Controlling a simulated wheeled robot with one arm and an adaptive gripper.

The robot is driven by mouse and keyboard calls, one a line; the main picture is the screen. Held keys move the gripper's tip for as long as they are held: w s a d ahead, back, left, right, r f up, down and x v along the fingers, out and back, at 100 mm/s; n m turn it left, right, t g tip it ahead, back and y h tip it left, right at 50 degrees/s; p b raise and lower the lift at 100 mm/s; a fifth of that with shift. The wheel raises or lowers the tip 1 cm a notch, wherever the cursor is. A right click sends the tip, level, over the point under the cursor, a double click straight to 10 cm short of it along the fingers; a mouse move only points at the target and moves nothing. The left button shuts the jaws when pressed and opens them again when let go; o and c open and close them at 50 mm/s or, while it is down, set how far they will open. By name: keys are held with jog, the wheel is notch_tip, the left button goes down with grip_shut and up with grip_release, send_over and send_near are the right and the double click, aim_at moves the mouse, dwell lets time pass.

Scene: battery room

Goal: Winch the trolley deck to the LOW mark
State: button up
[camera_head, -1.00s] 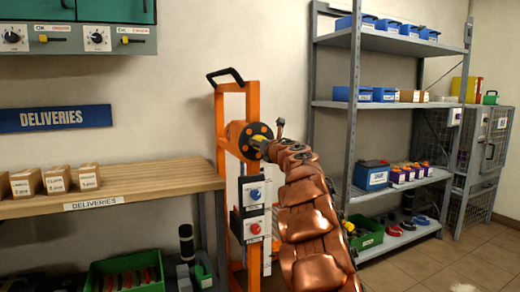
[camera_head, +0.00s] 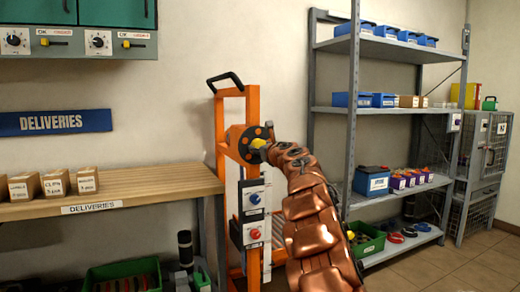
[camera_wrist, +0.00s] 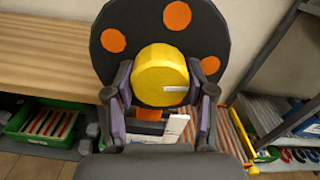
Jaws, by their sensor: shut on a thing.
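An orange trolley frame (camera_head: 221,150) with a black top handle stands between the deliveries bench and the grey shelving. A dark winch wheel with orange spots (camera_head: 238,143) is mounted on its upright. A yellow hub knob (camera_wrist: 162,75) sticks out from the wheel. My gripper (camera_wrist: 160,98) is shut on the yellow knob, one finger on each side. In the head view my copper arm hides most of the gripper.
The wooden deliveries bench (camera_head: 150,190) with small cartons (camera_head: 56,183) is to the left. Grey shelving (camera_head: 353,120) with blue bins stands close on the right. A green crate (camera_head: 122,276) sits under the bench.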

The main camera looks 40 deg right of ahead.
jog(key=shift+f, duration=0.15)
jog(key=o, duration=1.2)
jog(key=shift+c, duration=0.2)
jog(key=shift+s, duration=0.1)
jog(key=shift+s+a, duration=0.25)
jog(key=shift+s, duration=0.05)
jog(key=v, duration=1.1)
